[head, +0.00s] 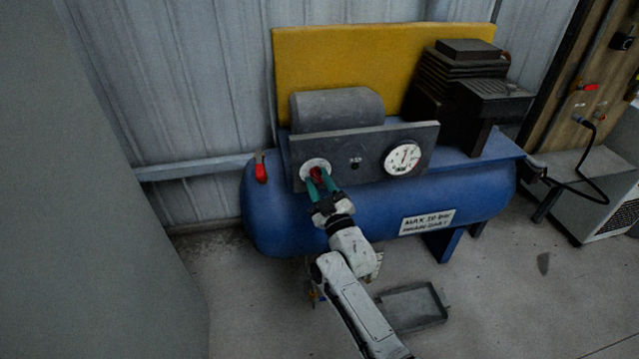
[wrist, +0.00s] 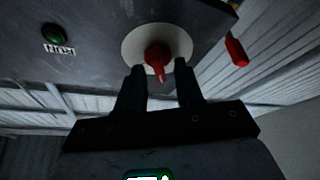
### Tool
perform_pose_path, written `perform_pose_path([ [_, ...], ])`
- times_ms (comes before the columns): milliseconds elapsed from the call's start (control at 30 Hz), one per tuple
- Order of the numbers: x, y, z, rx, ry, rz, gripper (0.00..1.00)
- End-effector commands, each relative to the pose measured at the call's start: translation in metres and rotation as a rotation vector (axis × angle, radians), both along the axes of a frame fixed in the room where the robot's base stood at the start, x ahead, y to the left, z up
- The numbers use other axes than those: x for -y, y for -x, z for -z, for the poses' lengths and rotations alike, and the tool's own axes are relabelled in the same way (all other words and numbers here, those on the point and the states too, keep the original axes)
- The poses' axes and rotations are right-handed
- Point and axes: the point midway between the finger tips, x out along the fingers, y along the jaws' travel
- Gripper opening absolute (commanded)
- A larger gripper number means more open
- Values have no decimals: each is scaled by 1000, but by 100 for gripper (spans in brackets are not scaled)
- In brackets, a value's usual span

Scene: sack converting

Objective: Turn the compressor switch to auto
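The compressor (head: 375,212) is a blue tank with a grey control panel (head: 370,147) on its front. The compressor switch is a red knob (head: 316,174) on a round pale plate (head: 308,167) at the panel's left end. In the wrist view the red knob (wrist: 157,58) sits on its pale plate (wrist: 137,45), its pointer toward my gripper. My gripper (head: 318,186) is at the knob in the head view. In the wrist view its two dark fingers (wrist: 160,80) stand apart, with the knob showing beyond and between their tips. I cannot tell whether they touch it.
A pressure gauge (head: 403,158) is at the panel's right end. A green button (wrist: 54,34) shows in the wrist view. A red lever (head: 261,170) stands at the tank's left end. A grey tray (head: 412,306) lies on the floor. A grey cabinet face fills the left side.

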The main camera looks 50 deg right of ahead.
Motion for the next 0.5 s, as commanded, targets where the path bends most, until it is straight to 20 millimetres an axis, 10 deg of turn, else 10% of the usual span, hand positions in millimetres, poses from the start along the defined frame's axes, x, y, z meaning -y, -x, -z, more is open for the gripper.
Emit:
perform_pose_path([
  [500, 0, 0, 0, 0, 0, 0, 0],
])
